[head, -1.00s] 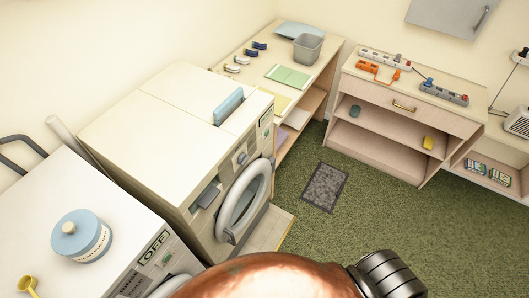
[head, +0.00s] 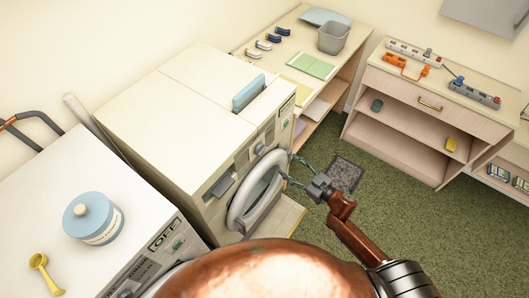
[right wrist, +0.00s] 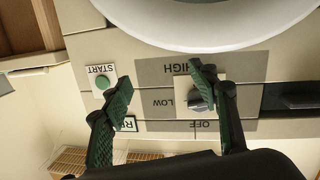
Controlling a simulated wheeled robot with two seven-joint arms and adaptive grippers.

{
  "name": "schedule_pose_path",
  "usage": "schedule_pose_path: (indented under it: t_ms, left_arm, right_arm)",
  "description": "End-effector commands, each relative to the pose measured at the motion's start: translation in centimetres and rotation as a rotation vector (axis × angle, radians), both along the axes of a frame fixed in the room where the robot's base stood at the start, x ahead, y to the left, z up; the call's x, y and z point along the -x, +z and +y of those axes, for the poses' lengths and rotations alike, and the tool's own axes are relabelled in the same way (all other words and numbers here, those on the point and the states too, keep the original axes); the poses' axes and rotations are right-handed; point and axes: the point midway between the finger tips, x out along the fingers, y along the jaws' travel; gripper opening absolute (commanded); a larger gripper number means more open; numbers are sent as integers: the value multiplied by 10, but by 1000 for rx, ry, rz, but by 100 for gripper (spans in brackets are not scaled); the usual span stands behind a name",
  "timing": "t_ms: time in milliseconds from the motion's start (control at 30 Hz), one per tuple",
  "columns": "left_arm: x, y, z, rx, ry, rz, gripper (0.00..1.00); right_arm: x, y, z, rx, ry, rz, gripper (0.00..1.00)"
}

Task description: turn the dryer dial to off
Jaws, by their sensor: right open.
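The dryer (head: 180,95) is the white machine with the round door in the middle of the head view. Its front panel shows upside down in the right wrist view, with a green START button (right wrist: 103,82) and HIGH, LOW and OFF labels. The dial (right wrist: 199,101) is a dark grey knob next to LOW, partly covered by one finger; I cannot tell which label it points to. My right gripper (head: 291,169) is open and empty in front of the dryer. In the right wrist view its green fingers (right wrist: 160,78) are spread before the panel, one overlapping the dial. My left gripper is out of view.
The dryer's round door (head: 258,190) is close to my right gripper. A second white machine (head: 50,185) with a blue jar (head: 92,218) and a yellow scoop (head: 45,273) stands at front left. Shelves line the back; green carpet is open at right.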

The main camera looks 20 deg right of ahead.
Motion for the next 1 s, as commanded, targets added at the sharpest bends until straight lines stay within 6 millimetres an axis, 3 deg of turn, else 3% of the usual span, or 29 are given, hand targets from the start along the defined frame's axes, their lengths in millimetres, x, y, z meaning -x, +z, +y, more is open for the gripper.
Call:
schedule_pose_path:
  t_ms: [33, 100, 233, 700, 1000]
  left_arm:
    - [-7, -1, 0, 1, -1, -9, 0]
    - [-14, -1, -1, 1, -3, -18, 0]
    - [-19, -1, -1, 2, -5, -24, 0]
    - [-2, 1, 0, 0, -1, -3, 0]
    - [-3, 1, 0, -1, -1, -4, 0]
  right_arm:
    - [4, 26, 16, -11, 50, -38, 54]
    - [9, 53, 33, -26, 104, -72, 54]
    - [14, 78, 51, -41, 155, -104, 54]
    - [-35, 81, 91, -43, 159, -107, 54]
    - [-45, 80, 99, -43, 157, -105, 54]
